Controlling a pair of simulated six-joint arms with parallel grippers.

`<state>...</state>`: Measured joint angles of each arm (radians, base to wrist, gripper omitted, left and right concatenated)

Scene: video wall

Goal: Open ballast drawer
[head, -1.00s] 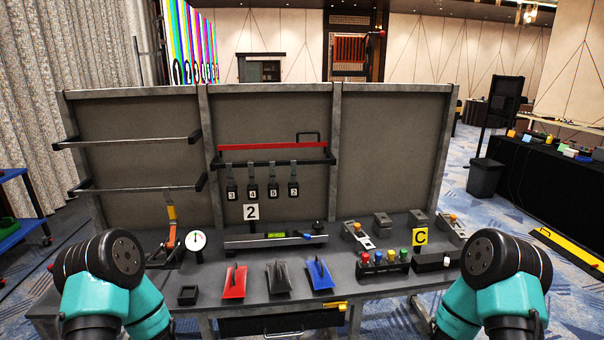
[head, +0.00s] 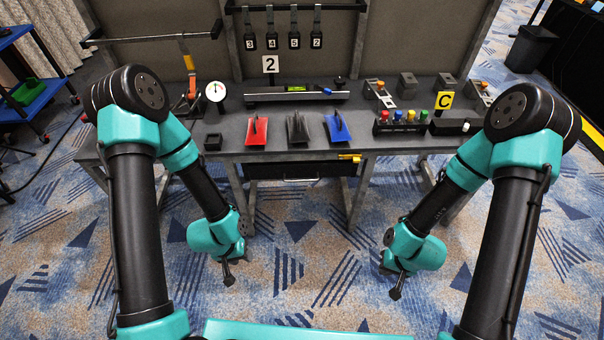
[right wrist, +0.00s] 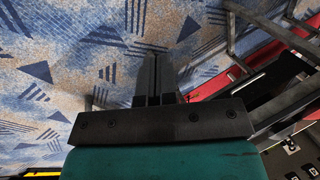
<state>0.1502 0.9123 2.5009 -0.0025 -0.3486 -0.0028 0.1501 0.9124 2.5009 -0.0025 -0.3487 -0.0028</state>
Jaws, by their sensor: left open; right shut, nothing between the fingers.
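The drawer (head: 275,170) is a black front under the workbench's front edge, in the middle of the head view. A thin bar handle (head: 300,179) runs along it, and the drawer looks closed. My left gripper (head: 229,279) hangs over the carpet, in front of the bench and left of the drawer, apart from it; it is open and empty. My right gripper (head: 396,292) hangs over the carpet to the right of the drawer, apart from it. In the right wrist view its fingers (right wrist: 157,78) are together with nothing between them.
The workbench top (head: 240,187) carries a red wedge (head: 257,131), a grey wedge (head: 297,127), a blue wedge (head: 338,127) and a row of coloured knobs (head: 400,122). A yellow piece (head: 350,157) juts from the front edge, right of the drawer. Bench legs (head: 359,195) flank it.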

